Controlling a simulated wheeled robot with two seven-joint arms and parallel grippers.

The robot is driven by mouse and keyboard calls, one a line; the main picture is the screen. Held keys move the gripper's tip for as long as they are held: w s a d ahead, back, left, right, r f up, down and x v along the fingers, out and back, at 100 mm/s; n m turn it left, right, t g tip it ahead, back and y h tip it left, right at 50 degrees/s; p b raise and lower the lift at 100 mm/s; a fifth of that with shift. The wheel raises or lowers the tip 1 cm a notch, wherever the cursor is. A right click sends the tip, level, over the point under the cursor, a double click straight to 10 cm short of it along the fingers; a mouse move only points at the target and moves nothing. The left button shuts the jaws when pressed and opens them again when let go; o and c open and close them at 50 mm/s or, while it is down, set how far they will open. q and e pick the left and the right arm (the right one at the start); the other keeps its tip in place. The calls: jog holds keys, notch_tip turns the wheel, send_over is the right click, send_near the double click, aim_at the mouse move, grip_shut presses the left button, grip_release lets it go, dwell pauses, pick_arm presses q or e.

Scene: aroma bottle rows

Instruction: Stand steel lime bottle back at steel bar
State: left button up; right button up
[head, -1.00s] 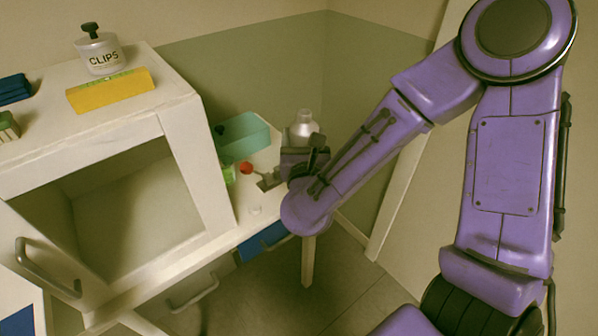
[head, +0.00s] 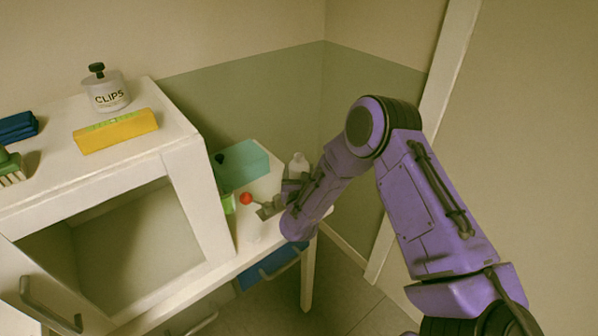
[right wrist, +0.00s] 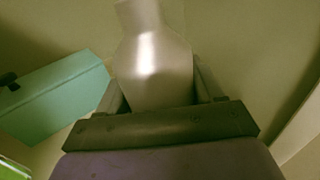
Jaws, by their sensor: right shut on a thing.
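A shiny steel bottle (head: 299,163) shows behind my right gripper, near the right end of the white counter. My right gripper (head: 291,188) is shut on it. In the right wrist view the bottle (right wrist: 152,68) stands between the two fingers, its neck toward the top edge; its lower part is hidden by the gripper. I cannot tell whether its base touches the counter. A small grey piece (head: 267,210) shows just left of the gripper; I cannot tell whether it is the steel bar. No lime marking on the bottle is readable. My left gripper is out of view.
A teal box (head: 242,164), a red ball-shaped thing (head: 246,198) and a lime-green thing (head: 228,203) crowd left of the gripper. Walls close off the back.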

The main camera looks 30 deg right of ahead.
jog(key=shift+f, duration=0.1)
jog(key=o, duration=1.3)
jog(key=shift+c, duration=0.2)
jog(key=shift+r, duration=0.25)
jog(key=b+v, duration=0.3)
jog(key=v, duration=0.8)
jog(key=shift+a+f, duration=0.15)
jog(key=shift+f, duration=0.05)
jog(key=shift+s+a+r, duration=0.1)
jog(key=shift+s+a, duration=0.1)
jog(key=shift+s, duration=0.2)
